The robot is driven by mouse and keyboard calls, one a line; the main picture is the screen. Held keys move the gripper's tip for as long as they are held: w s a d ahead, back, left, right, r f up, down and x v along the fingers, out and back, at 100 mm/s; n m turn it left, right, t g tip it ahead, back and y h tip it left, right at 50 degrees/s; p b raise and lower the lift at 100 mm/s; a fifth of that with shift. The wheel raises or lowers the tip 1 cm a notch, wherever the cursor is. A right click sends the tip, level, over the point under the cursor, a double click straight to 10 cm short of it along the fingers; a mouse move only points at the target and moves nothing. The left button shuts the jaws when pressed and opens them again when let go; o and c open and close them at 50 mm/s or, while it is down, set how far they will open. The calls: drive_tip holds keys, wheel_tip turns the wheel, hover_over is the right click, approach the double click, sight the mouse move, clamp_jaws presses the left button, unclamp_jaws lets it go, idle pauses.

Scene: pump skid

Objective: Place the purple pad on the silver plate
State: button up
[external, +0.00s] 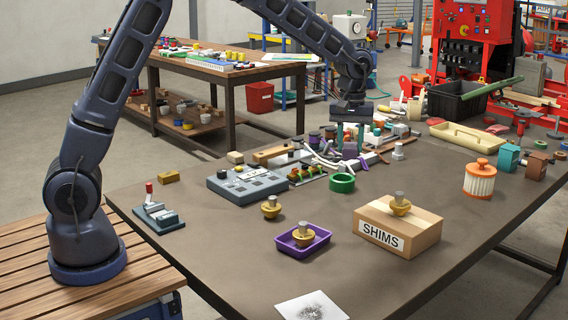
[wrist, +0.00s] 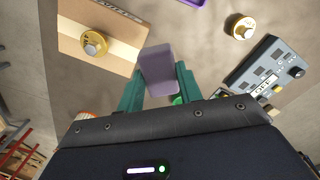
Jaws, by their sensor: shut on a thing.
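My gripper (external: 350,146) is above the far middle of the table, with its two teal fingers pointing down. It is shut on the purple pad (external: 350,152), which shows small between the fingertips. In the wrist view my gripper (wrist: 160,84) holds the purple pad (wrist: 159,66), a dull purple block with rounded corners, projecting past the fingers. Silver-grey flat parts (external: 371,159) lie under and beside the gripper, partly hidden by cables and small parts. I cannot tell for sure which one is the silver plate.
A green ring (external: 342,183) and a grey control box (external: 247,184) are near the gripper. In front stand a SHIMS box (external: 412,241) and a purple tray (external: 287,248), each bearing a brass knob. An orange-and-white filter (external: 480,181) is at right. Bare table lies between them.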

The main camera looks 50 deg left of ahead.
drive_tip(key=s+d+m, duration=0.4)
drive_tip(key=s+d, duration=1)
drive_tip(key=s, duration=0.2)
drive_tip(key=m, duration=0.4)
hover_over(312, 311)
drive_tip(key=f, duration=0.1)
wheel_tip(312, 311, down, 20)
drive_tip(key=shift+r, duration=0.1)
drive_tip(key=o, duration=1)
drive_tip(key=shift+c, duration=0.2)
